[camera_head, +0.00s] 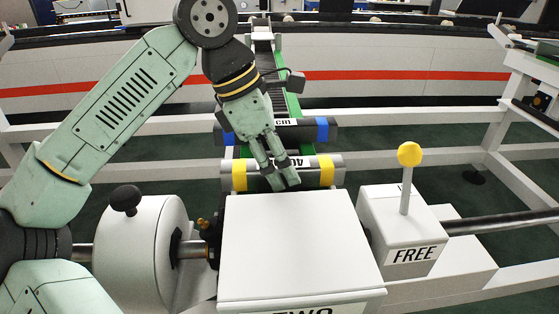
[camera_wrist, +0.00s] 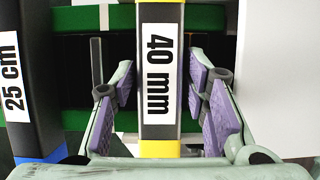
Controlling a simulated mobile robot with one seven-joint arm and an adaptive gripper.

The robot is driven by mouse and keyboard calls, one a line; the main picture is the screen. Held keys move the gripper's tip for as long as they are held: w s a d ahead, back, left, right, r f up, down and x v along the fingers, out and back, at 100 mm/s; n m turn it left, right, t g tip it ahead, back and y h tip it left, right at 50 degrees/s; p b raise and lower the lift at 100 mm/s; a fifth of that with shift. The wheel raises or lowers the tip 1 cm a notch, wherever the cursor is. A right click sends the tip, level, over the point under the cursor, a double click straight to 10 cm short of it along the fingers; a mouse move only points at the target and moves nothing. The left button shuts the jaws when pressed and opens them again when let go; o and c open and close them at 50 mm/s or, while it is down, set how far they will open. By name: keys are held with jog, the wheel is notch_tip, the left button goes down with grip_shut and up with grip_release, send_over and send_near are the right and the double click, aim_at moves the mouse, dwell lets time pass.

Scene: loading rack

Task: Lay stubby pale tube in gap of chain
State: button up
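A tube (camera_head: 240,175) with a grey body, yellow bands and a white label lies crosswise on the green rails. In the wrist view this tube (camera_wrist: 161,128) reads "40 mm". A darker blue-banded tube (camera_head: 322,130) lies behind it; in the wrist view that tube (camera_wrist: 20,110) is at the left, marked "25 cm". My gripper (camera_head: 285,181) reaches down at the yellow-banded tube. In the wrist view my gripper (camera_wrist: 161,82) is open, with one purple-padded finger on each side of this tube. I cannot make out for sure which part is the chain or its gap.
A white box (camera_head: 295,235) stands close in front of the tubes. A white block marked FREE with a yellow-knobbed lever (camera_head: 409,155) is at the right, and a white drum (camera_head: 140,250) at the left. A dark ribbed track (camera_head: 264,50) runs back between green rails.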

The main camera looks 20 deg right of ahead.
jog(key=shift+o, duration=1.3)
jog(key=shift+r, duration=0.1)
